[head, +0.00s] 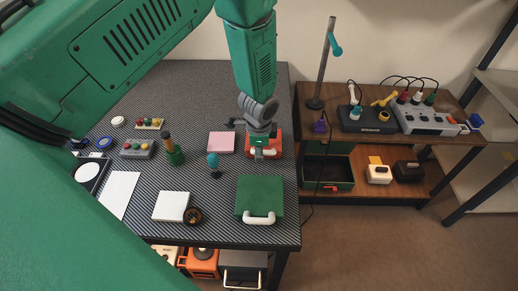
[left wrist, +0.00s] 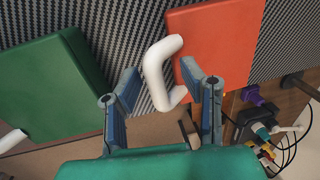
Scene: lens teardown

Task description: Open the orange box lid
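The orange box (head: 277,144) sits near the right edge of the dark table, partly hidden under my left gripper. Its flat orange lid (left wrist: 226,45) looks closed in the left wrist view, and a white bent handle (left wrist: 157,72) stands out from the lid's edge. My left gripper (head: 262,148) is above the box's front side. In the left wrist view, its two blue fingers (left wrist: 160,78) are spread apart, with the handle between and just beyond their tips. I see no clear contact. My right gripper is in neither view.
A green box (head: 260,193) with a white handle stands just in front; it also shows in the left wrist view (left wrist: 50,85). A pink pad (head: 221,142) and a teal-topped object (head: 213,162) lie to the left. A wooden bench (head: 375,150) with devices and cables stands right.

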